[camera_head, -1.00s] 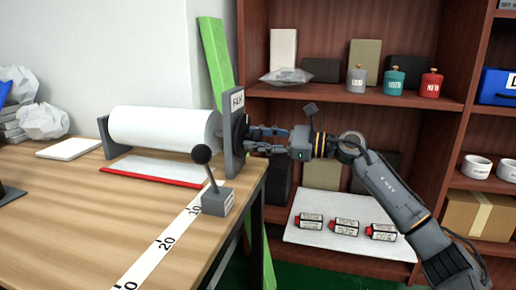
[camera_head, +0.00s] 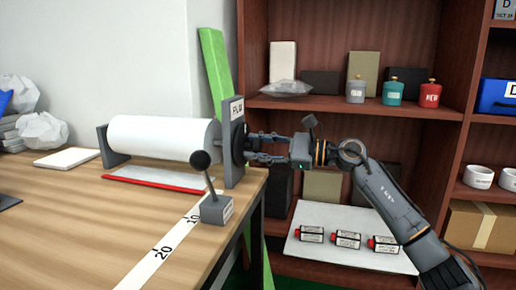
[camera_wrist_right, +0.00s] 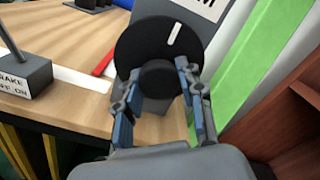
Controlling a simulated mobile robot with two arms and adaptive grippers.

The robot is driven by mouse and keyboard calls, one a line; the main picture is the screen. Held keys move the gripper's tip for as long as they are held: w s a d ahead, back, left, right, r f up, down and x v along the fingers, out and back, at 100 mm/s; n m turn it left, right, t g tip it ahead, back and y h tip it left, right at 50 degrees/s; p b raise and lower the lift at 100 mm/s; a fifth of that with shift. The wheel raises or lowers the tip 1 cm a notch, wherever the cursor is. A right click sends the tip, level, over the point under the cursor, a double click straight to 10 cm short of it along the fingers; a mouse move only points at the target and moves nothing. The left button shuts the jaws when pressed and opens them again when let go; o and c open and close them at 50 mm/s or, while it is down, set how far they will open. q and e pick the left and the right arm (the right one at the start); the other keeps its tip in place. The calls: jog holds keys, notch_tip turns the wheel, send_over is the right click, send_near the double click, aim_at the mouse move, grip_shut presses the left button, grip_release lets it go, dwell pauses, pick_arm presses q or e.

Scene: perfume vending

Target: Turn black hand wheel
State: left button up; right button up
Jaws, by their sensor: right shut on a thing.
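The black hand wheel (camera_head: 237,141) is mounted on the outer face of a grey upright plate (camera_head: 231,170) at the right end of a white paper roll. My right gripper (camera_head: 254,148) reaches it from the right, its fingers at the wheel's centre. In the right wrist view, the wheel (camera_wrist_right: 150,38) is a black disc with a white mark near its upper right. The right fingers (camera_wrist_right: 158,88) stand either side of its round black hub (camera_wrist_right: 160,80) and are shut on it. The exact finger contact is partly hidden. My left gripper is not in view.
A brake lever with a black ball (camera_head: 201,160) stands on a grey box near the wheel. A green board (camera_head: 215,75) leans behind the wheel. A shelf (camera_head: 350,108) with bottles stands behind my right arm.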

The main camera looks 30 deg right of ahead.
jog(key=o, duration=1.2)
jog(key=shift+f, duration=0.15)
jog(key=shift+c, duration=0.2)
jog(key=v, duration=1.2)
